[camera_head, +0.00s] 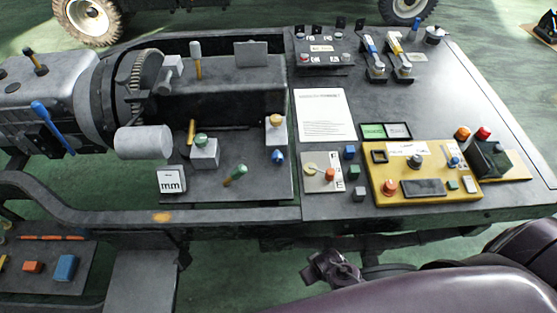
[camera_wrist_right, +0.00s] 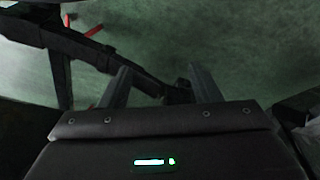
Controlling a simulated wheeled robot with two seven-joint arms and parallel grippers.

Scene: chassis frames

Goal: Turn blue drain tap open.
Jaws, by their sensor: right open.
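A small blue knob (camera_head: 278,157), which looks like the blue drain tap, sits low at the front of a grey block with a yellow-and-white cap (camera_head: 275,122). Its exact turn position is too small to tell. In the right wrist view my right gripper (camera_wrist_right: 162,86) has its two fingers wide apart with nothing between them, over the green floor. It is away from the blue knob, which does not show in that view. My left gripper is not in view.
Other blue parts are a long lever (camera_head: 52,127) at left and a handle (camera_head: 370,47) at the back. A green-handled lever (camera_head: 236,174) and green-capped block (camera_head: 204,151) stand left of the knob. A yellow control box (camera_head: 421,192) lies to the right.

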